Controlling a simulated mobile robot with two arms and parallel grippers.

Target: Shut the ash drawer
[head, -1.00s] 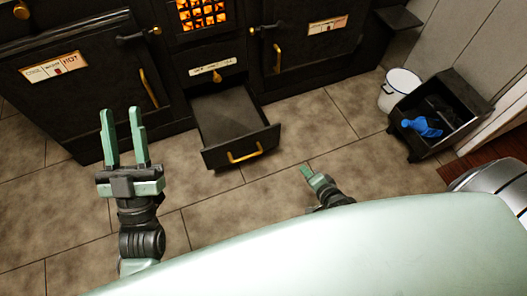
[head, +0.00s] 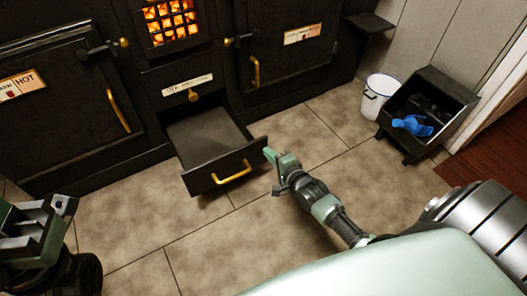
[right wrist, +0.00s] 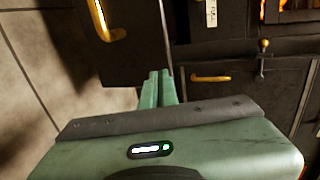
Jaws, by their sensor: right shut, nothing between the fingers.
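The ash drawer (head: 208,138) is a dark drawer low in the stove, pulled out over the floor. Its front panel (head: 205,181) has a brass handle (head: 233,172). My right gripper (head: 271,156) is shut and empty, its fingertips close to the right end of the drawer front; I cannot tell if they touch. In the right wrist view the shut fingertips (right wrist: 160,75) point past the edge of the drawer front (right wrist: 125,62), with the handle (right wrist: 103,22) at the upper left. My left gripper (head: 40,225) is at the left edge, partly cut off, its jaws unclear.
The black stove has a glowing fire grate (head: 171,22), a left door (head: 65,110) and a right door (head: 285,55). A white bucket (head: 378,92) and a black coal scuttle (head: 400,135) holding a blue object (head: 412,125) stand right. The tiled floor before the drawer is open.

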